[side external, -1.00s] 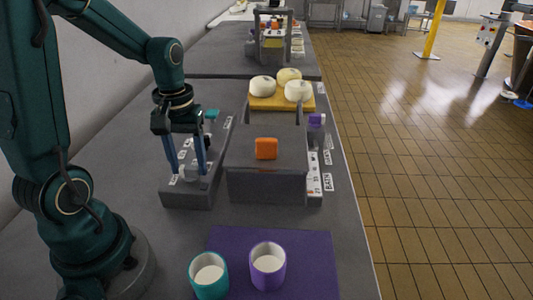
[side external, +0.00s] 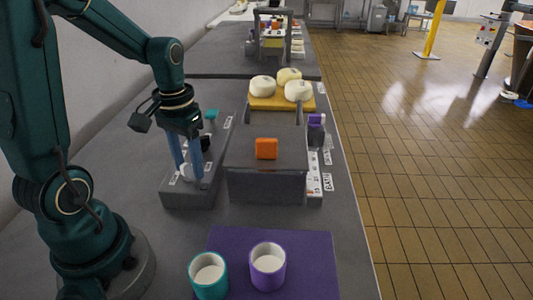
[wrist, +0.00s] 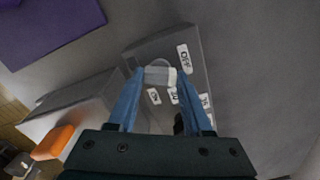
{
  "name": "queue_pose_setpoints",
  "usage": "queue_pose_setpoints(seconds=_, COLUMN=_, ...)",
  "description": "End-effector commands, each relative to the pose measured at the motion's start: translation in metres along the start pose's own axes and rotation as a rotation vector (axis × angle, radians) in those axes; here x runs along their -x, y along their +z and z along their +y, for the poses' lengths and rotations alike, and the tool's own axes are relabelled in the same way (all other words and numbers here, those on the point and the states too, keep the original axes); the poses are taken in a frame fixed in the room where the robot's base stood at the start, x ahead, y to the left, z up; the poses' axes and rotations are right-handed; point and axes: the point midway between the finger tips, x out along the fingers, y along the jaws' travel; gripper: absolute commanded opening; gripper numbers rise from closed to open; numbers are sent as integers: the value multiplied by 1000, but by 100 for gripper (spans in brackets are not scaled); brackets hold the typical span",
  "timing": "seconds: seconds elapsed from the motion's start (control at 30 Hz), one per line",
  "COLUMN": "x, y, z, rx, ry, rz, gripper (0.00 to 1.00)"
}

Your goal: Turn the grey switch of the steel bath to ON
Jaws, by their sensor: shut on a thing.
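The grey switch (wrist: 158,74) sits on the low grey control box (side external: 188,202), left of the lidded steel bath (side external: 265,187) with its orange handle (side external: 266,149). My gripper (side external: 190,176) reaches down with its blue fingers on either side of the switch. In the wrist view, my gripper (wrist: 156,80) is shut on the switch, whose pale end is at the right. An OFF label (wrist: 184,58) is right of the switch and an ON label (wrist: 153,96) is below it. The switch's exact pointing is hard to tell; the fingers partly hide it in the side view.
A teal knob (side external: 211,115) stands farther back on the control box. A purple mat (side external: 315,245) holds a teal cup (side external: 208,275) and a purple cup (side external: 267,266) in front. Pale cheeses (side external: 297,91) sit on a yellow board (side external: 283,104) behind the bath.

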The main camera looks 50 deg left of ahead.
Motion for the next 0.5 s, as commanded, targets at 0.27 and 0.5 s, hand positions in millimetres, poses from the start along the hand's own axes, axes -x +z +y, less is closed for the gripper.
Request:
queue_pose_setpoints(seconds=0.27, x=1, y=0, z=0, rx=-261, ry=-2, rz=2, gripper=0)
queue_pose_setpoints(seconds=0.5, x=1, y=-1, z=0, rx=-489, ry=-2, rz=3, gripper=0)
